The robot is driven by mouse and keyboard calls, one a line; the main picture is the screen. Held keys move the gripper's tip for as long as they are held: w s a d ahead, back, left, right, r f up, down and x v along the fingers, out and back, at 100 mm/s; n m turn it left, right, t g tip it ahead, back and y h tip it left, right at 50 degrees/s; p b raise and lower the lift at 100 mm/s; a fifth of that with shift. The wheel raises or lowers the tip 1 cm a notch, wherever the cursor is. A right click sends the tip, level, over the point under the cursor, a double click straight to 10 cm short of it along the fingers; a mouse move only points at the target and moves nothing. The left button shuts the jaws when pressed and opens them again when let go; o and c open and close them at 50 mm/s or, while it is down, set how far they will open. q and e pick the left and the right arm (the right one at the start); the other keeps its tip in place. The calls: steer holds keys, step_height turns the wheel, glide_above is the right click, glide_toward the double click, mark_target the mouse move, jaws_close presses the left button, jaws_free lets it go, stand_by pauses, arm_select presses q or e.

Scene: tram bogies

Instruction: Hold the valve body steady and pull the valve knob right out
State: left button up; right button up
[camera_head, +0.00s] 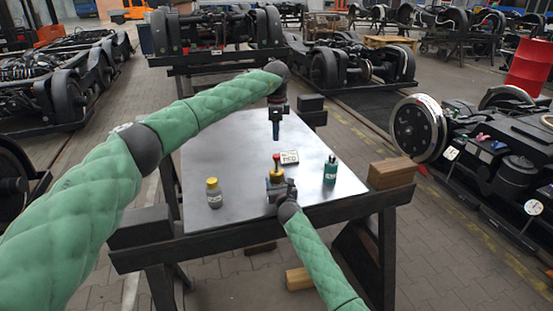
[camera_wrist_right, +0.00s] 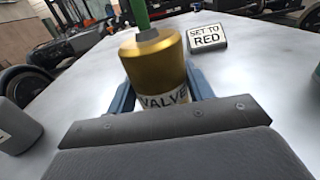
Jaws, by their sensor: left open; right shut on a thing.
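The valve stands on the metal tabletop (camera_head: 240,150). Its gold valve body (camera_wrist_right: 158,66) has a white label reading "VALVE" and also shows small in the head view (camera_head: 277,171). A green stem (camera_wrist_right: 138,14) rises from the body in the wrist view. The red valve knob (camera_head: 277,157) shows on top in the head view. My right gripper (camera_head: 277,184) is shut on the valve body, with blue fingers on both sides. My left gripper (camera_head: 276,136) points down above the knob, apart from it and empty; it is open, though its finger gap is hard to see.
A "SET TO RED" sign (camera_wrist_right: 206,37) stands behind the valve. A wooden block (camera_head: 391,172) lies at the table's right edge. The back left of the tabletop is clear.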

arm_select(q)
steer(key=shift+r, duration=1.1)
arm_select(e)
steer(key=o, duration=1.1)
steer(key=shift+s, duration=0.1)
